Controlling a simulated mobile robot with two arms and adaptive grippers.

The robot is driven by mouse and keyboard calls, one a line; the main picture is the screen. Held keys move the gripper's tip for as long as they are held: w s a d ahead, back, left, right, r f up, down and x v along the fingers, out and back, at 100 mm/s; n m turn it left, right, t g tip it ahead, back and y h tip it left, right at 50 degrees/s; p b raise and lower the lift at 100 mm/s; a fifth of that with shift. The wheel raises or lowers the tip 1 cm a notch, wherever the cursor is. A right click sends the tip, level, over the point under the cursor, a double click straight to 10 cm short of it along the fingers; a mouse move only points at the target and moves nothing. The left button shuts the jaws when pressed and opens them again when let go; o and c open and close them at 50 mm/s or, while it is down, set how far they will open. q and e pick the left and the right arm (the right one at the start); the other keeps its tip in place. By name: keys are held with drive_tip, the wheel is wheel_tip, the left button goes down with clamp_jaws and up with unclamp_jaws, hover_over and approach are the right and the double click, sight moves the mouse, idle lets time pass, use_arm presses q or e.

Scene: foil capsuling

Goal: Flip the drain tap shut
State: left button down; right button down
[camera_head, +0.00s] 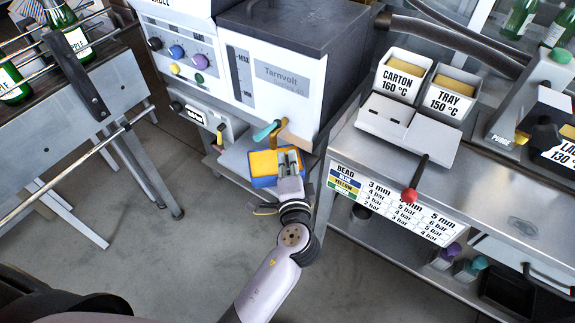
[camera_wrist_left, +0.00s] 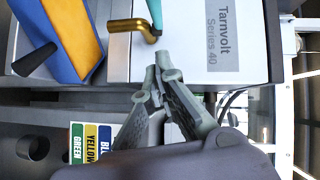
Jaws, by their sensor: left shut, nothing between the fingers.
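The drain tap has a brass body (camera_head: 282,126) and a teal lever (camera_head: 264,132), low on the front of the white Tarnvolt machine (camera_head: 280,85). In the head view the lever slants out to the left of the brass. The left wrist view shows the brass part (camera_wrist_left: 126,25) and the teal lever (camera_wrist_left: 155,14) just beyond my fingertips. My left gripper (camera_head: 288,160) is shut and empty, just below the tap in the head view; it also shows in the wrist view (camera_wrist_left: 163,75). I cannot tell whether its tips touch the lever. My right gripper is not in view.
A blue tray (camera_head: 265,183) with a yellow-orange inside lies beside my left gripper, under the tap. A steel bench (camera_head: 480,190) with a red-knobbed lever (camera_head: 410,195) stands to the right. A bottle conveyor (camera_head: 75,110) is at left. Floor between is clear.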

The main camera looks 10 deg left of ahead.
sight(272, 130)
use_arm(q)
drive_tip(key=shift+w+a+f+p, duration=0.25)
drive_tip(key=shift+w+a+p, duration=0.05)
drive_tip(key=shift+w+a, duration=0.65)
drive_tip(key=shift+w+a+f+p, duration=0.3)
drive_tip(key=shift+w+a, duration=0.45)
drive_tip(key=shift+w, duration=0.35)
drive_tip(key=shift+w+a+f+p, duration=0.2)
drive_tip(key=shift+w+a+p, duration=0.15)
drive_tip(key=shift+w+a, duration=0.6)
drive_tip(key=shift+a+m+h, duration=0.2)
drive_tip(key=shift+m+h, duration=0.1)
drive_tip(key=shift+h, duration=0.1)
drive_tip(key=shift+p, duration=0.3)
